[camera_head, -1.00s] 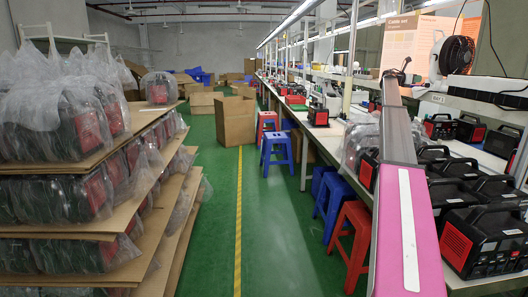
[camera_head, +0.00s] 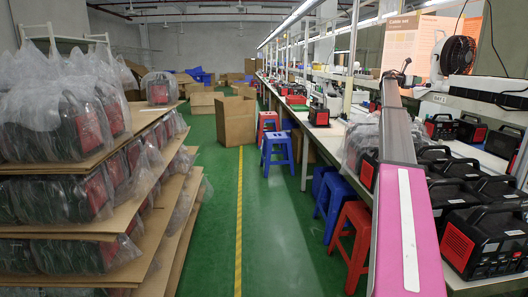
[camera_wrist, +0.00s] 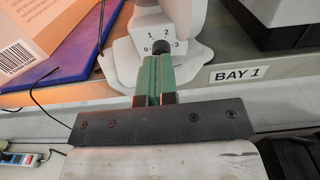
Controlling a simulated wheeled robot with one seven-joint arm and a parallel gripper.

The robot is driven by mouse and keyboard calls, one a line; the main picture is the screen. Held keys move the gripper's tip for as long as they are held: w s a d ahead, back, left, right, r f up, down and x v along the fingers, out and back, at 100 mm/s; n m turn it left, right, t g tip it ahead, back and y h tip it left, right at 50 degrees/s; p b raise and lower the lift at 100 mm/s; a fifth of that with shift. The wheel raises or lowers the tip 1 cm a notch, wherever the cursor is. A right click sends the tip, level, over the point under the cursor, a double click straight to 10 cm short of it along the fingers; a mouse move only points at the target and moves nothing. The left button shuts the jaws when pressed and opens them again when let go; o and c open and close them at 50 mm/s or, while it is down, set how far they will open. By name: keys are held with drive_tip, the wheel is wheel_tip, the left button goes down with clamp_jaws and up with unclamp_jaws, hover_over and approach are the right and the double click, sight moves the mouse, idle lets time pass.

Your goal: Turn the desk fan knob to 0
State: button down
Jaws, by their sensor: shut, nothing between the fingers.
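The white desk fan (camera_head: 437,60) with a dark round head stands on the shelf at the upper right of the head view. In the wrist view its white base (camera_wrist: 122,50) carries a dial with the numbers 0, 1, 2 and 3 around a dark knob (camera_wrist: 160,44). My gripper (camera_wrist: 159,58) is shut, its green fingers side by side, with the tips right at the knob. The tips hide part of the knob; I cannot tell whether they touch it or which number it points to. The end of my arm shows beside the fan in the head view.
A shelf label, BAY 1 (camera_wrist: 240,73), is right of the fan base. An orange box (camera_wrist: 45,40) on a blue-purple item stands left of it, with a black cable between. A power strip (camera_wrist: 25,158) lies lower left. Several red-and-black machines (camera_head: 480,245) fill the bench below.

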drive_tip(key=d, duration=0.5)
drive_tip(key=shift+w+d, duration=0.15)
drive_tip(key=shift+w, duration=0.1)
drive_tip(key=shift+d+r, duration=0.15)
drive_tip(key=shift+d, duration=0.1)
drive_tip(key=shift+w, duration=0.1)
drive_tip(key=shift+w+d, duration=0.15)
drive_tip(key=shift+w, duration=0.3)
idle(0.7)
drive_tip(key=s+a, duration=0.1)
drive_tip(key=a, duration=0.5)
drive_tip(key=shift+a, duration=0.25)
idle(0.4)
